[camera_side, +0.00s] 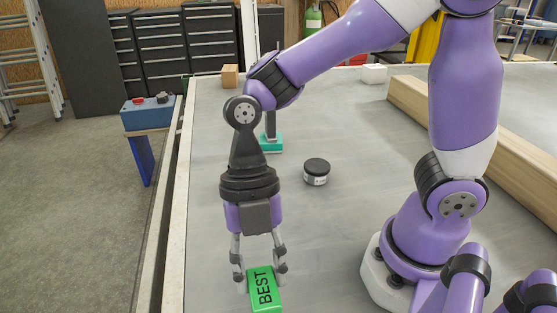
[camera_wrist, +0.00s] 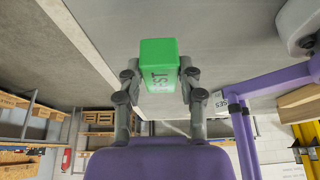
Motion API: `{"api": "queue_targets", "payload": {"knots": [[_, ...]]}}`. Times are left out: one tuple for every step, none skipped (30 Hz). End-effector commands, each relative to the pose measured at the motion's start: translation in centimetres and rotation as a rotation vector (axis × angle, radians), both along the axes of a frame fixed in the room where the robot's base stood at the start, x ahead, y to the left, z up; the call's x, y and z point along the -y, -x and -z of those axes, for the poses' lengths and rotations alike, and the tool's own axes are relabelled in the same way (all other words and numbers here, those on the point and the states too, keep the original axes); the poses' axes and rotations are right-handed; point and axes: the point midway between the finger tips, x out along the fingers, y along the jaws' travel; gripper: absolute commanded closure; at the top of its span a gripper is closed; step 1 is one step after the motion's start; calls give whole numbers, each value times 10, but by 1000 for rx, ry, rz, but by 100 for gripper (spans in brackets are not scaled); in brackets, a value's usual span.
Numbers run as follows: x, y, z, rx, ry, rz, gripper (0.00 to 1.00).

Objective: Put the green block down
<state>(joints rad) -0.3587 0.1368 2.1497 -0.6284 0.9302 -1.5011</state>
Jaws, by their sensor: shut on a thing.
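The green block (camera_side: 264,290) carries the black letters "BEST" and is low in the side view, near the bottom edge. My gripper (camera_side: 260,277) points down and is shut on the block, one finger on each side. In the wrist view the green block (camera_wrist: 158,62) sits between the two fingertips of my gripper (camera_wrist: 159,78), and part of its lettering shows. I cannot tell whether the block's underside touches the table (camera_side: 345,240).
A dark-lidded jar (camera_side: 316,172) stands mid-table, with a teal block-like thing (camera_side: 270,143) behind it. A long wooden beam (camera_side: 480,145) lies at the right. A small wooden block (camera_side: 230,76) and a white block (camera_side: 374,74) stand at the far edge. The table between jar and gripper is clear.

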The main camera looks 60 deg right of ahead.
Motion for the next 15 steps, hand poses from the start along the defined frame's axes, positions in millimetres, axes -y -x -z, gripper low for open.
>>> {"api": "queue_targets", "payload": {"knots": [[6, -12, 8, -6, 3, 7, 98], [9, -17, 12, -5, 2, 5, 98], [12, -24, 17, -6, 1, 4, 98], [14, -29, 20, -4, 2, 3, 98], [16, -34, 23, -4, 1, 3, 98], [18, -38, 25, -3, 1, 1, 98], [19, -41, 27, -2, 0, 1, 98], [20, -43, 28, -2, 0, 1, 98], [21, -44, 30, -1, 0, 0, 98], [21, -45, 32, -1, 0, -1, 98], [21, -45, 35, -3, 0, -1, 98], [21, -45, 41, -5, 0, -2, 98], [21, -45, 46, -5, 0, -2, 98], [21, -44, 51, -5, 1, -2, 98], [21, -45, 57, -4, 1, -2, 98]]}}
